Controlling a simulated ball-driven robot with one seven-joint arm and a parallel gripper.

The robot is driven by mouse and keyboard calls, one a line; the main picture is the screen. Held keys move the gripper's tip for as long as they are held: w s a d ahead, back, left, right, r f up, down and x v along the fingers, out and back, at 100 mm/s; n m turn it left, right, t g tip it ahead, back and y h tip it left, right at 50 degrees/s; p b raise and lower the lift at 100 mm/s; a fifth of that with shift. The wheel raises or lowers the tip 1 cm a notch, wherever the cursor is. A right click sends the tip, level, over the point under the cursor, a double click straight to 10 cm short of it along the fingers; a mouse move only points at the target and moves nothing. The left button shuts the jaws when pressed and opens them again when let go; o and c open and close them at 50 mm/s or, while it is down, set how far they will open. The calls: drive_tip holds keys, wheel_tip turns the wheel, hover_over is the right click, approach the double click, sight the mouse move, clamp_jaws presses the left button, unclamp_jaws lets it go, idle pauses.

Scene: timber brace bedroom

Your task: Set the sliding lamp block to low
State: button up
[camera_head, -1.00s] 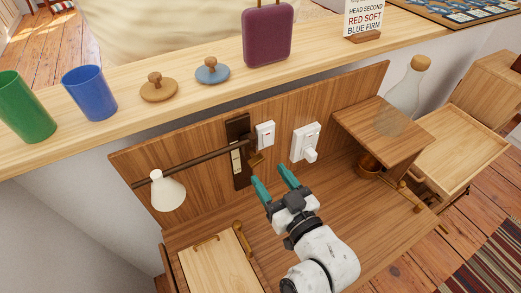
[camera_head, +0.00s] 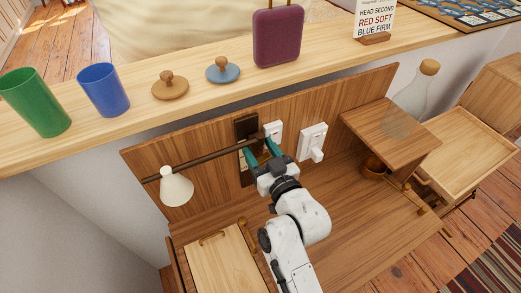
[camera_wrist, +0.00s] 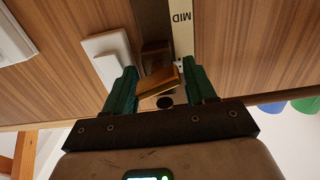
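The sliding block's dark track (camera_head: 246,124) is upright on the wooden back panel, with a dark lamp arm (camera_head: 212,157) crossing it and a white lamp shade (camera_head: 176,187) at the left. In the wrist view, the brass handle (camera_wrist: 158,82) of the block sits between my fingers. A pale label strip (camera_wrist: 182,32) beside the track reads MID, upside down. My gripper (camera_head: 261,152) is at the track; it also shows in the wrist view (camera_wrist: 160,85). Its teal fingers are apart, either side of the handle; contact is unclear. In the head view my fingers hide most of the handle.
A small white switch (camera_head: 273,131) is close right of the track, and a larger white switch plate (camera_head: 312,142) is farther right. A wooden shelf box (camera_head: 390,126) with a glass bottle (camera_head: 410,100) stands right. The ledge (camera_head: 140,112) above holds cups and knobbed lids.

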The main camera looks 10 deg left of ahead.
clamp_jaws()
idle(0.3)
drive_tip(key=shift+a+f, duration=0.1)
drive_tip(key=shift+f, duration=0.1)
wheel_tip(320, 180, down, 10)
drive_tip(key=b, duration=1)
drive_tip(key=shift+s+f, duration=0.2)
drive_tip(key=shift+f, duration=0.05)
drive_tip(key=shift+a+f, duration=0.1)
drive_tip(key=shift+o, duration=0.2)
unclamp_jaws()
drive_tip(key=shift+a, duration=0.1)
drive_tip(key=shift+o, duration=0.4)
drive_tip(key=shift+w+r, duration=0.1)
drive_tip(key=shift+r, duration=0.15)
drive_tip(key=shift+d, duration=0.2)
drive_tip(key=v, duration=1)
drive_tip(key=shift+s+d+b, duration=0.25)
drive_tip(key=shift+s+b, duration=0.1)
drive_tip(key=shift+b, duration=0.1)
